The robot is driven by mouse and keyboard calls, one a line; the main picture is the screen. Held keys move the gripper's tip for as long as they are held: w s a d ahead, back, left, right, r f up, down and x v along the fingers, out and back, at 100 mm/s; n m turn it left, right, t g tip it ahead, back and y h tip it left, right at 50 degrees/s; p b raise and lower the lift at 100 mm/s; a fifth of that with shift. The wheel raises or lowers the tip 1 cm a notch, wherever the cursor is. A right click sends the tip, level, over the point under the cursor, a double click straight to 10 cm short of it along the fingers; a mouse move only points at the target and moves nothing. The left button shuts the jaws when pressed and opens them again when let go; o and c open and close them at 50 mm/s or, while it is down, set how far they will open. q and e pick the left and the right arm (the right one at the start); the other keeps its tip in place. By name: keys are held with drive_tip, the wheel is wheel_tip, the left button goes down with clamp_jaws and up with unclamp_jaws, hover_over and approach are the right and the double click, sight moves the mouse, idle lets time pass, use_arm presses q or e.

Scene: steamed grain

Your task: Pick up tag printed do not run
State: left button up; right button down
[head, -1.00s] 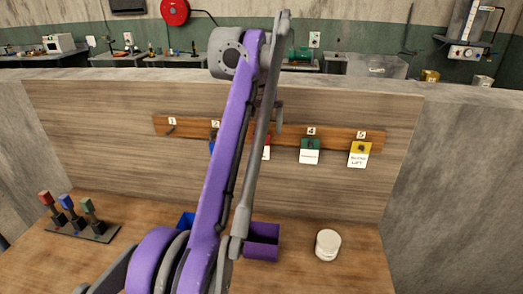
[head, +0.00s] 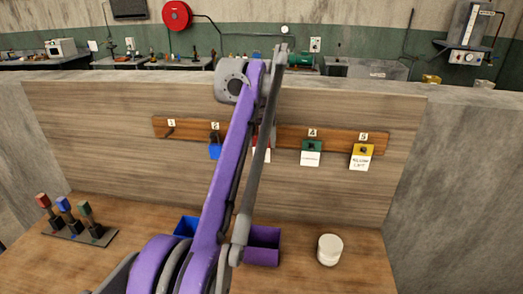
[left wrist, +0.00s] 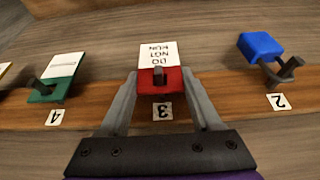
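The tag printed DO NOT RUN (left wrist: 158,54), with a red top and a white lower part, hangs on the hook at number 3 of the wooden rail. In the head view my arm mostly covers it. In the left wrist view my left gripper (left wrist: 161,76) has its fingers spread, one on each side of the red part. The fingertips are close to its edges; I cannot tell whether they touch. The hook peg stands out through the tag between the fingers. My left gripper is hidden behind the arm in the head view. My right gripper is not in view.
A green tag (head: 312,152) hangs at 4, a yellow tag (head: 361,155) at 5 and a blue padlock-like piece (head: 215,152) at 2. Below are a purple bin (head: 264,246), a blue bin (head: 186,227), a white jar (head: 330,249) and a lever panel (head: 77,234).

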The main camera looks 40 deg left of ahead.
use_arm(q)
clamp_jaws()
drive_tip(key=shift+r, duration=0.1)
